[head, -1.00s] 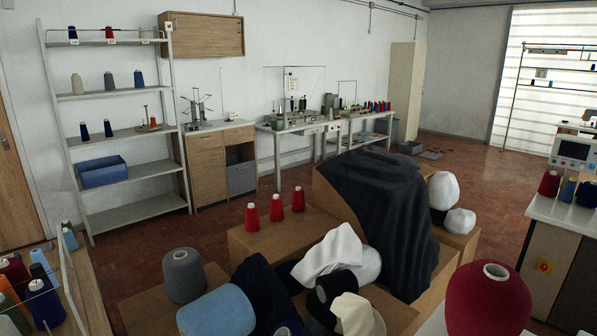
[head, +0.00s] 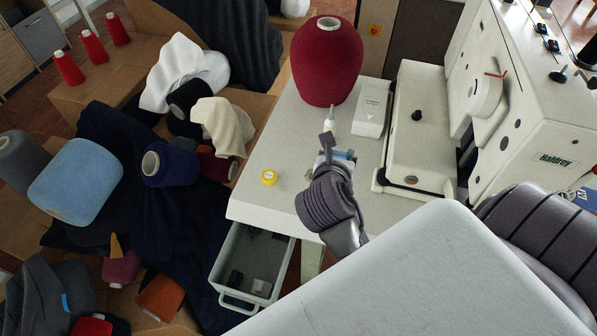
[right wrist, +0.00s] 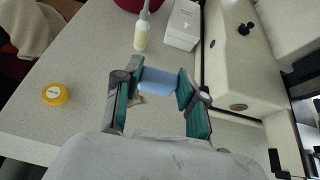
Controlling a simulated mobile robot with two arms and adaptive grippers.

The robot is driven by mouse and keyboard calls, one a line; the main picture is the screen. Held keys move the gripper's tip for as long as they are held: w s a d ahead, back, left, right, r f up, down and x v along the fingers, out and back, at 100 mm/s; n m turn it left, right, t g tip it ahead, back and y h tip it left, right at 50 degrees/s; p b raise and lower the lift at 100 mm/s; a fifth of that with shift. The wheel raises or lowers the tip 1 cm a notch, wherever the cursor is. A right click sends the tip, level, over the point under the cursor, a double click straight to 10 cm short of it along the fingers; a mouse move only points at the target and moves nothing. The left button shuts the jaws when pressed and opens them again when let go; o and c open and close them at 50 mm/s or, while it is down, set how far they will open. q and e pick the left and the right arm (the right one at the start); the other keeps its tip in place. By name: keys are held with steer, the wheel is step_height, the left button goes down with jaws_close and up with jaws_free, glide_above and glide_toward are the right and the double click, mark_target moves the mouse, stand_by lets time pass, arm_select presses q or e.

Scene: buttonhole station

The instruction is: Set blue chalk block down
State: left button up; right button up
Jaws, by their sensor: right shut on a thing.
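The blue chalk block (right wrist: 158,81) is a light blue piece between the fingers of my right gripper (right wrist: 160,84) in the right wrist view. The gripper is shut on it, one finger on each side. In the head view the right gripper (head: 340,158) is over the pale speckled worktop (head: 262,206), and a little blue shows at its fingers. I cannot tell whether the block touches the worktop or hangs just above it. My left gripper is not in view.
A yellow round tin (head: 269,177) is left of the gripper. Beyond stand a small bottle (head: 331,122), a white box (head: 371,110) and a big red yarn cone (head: 327,65). The white sewing machine (head: 420,130) is to the right. An open drawer (head: 252,262) juts out below the worktop.

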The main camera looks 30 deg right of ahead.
steer(key=shift+s+d+f, duration=0.2)
steer(key=shift+d+f, duration=0.3)
steer(key=shift+f, duration=0.1)
steer(key=shift+w+d+f, duration=0.1)
steer(key=shift+d+f, duration=0.05)
steer(key=shift+f, duration=0.1)
steer(key=b, duration=0.2)
glide_above(298, 176)
step_height(298, 176, down, 7)
steer(key=shift+r, duration=0.15)
steer(key=shift+f, duration=2.05)
steer(key=o, duration=0.9)
steer(key=shift+f, duration=0.15)
steer(key=shift+o, duration=0.2)
